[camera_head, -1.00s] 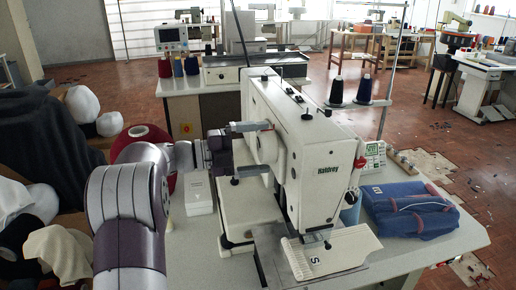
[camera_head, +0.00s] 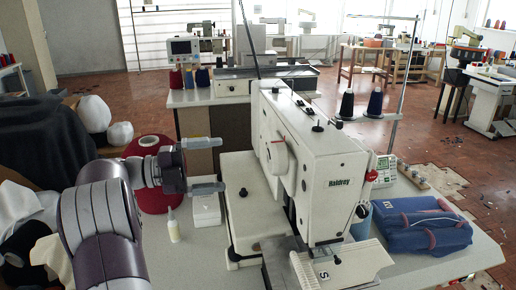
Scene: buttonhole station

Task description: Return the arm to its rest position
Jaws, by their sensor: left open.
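My left arm comes in from the left. My left gripper (camera_head: 217,172) is open and empty, with its two grey fingers apart. It is above the white box (camera_head: 206,210) and left of the white sewing machine (camera_head: 320,165), with a gap between the fingertips and the machine's head. The wrist is in front of the large red thread cone (camera_head: 152,150) and hides part of it. My right gripper is not in view.
A small pale bottle (camera_head: 173,226) stands on the table left of the box. Folded blue denim (camera_head: 425,226) lies right of the machine. Dark thread spools (camera_head: 375,104) stand behind it. Dark cloth (camera_head: 40,140) and white rolls (camera_head: 94,114) are at the left.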

